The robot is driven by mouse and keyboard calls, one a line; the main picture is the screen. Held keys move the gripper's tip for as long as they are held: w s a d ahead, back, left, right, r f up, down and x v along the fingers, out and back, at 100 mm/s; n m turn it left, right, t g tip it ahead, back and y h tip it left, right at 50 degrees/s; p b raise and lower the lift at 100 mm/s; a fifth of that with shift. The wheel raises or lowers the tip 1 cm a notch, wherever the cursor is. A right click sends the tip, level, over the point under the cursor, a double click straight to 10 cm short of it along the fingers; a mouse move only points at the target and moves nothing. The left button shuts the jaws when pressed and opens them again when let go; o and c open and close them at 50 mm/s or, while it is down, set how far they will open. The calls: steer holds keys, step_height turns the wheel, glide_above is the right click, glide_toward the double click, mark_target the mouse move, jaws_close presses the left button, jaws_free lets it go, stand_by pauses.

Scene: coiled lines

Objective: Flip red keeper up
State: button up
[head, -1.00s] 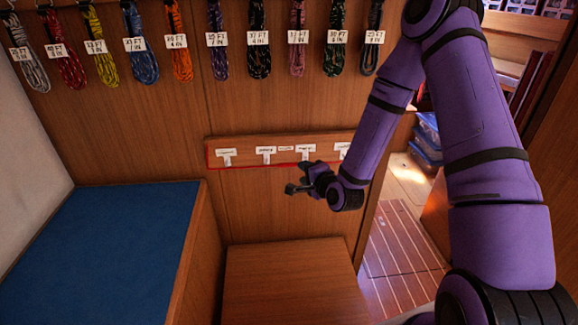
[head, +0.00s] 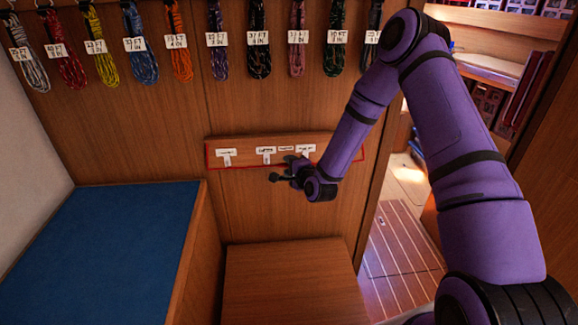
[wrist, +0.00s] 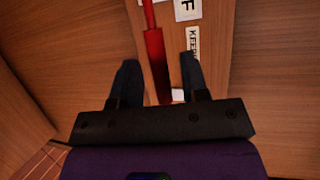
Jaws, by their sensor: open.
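The red keeper (head: 232,168) is a thin red bar along the lower edge of a wooden board on the wall. In the wrist view the red keeper (wrist: 154,50) runs between my two fingers, with a thicker part nearer the palm. My gripper (head: 282,169) is open in front of the board's lower edge, right of its middle. In the wrist view my gripper (wrist: 160,62) has a dark finger on each side of the bar. I cannot tell whether either finger touches it. My gripper and wrist hide part of the bar in the head view.
White labelled tags (head: 266,154) sit on the board just above the bar. Coiled lines (head: 145,55) hang in a row higher up. A wooden box top (head: 290,280) lies below, and a blue cushion (head: 90,250) is at the left. The wall below the board is bare.

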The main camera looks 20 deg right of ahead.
steer(key=shift+w, duration=0.4)
jaws_close()
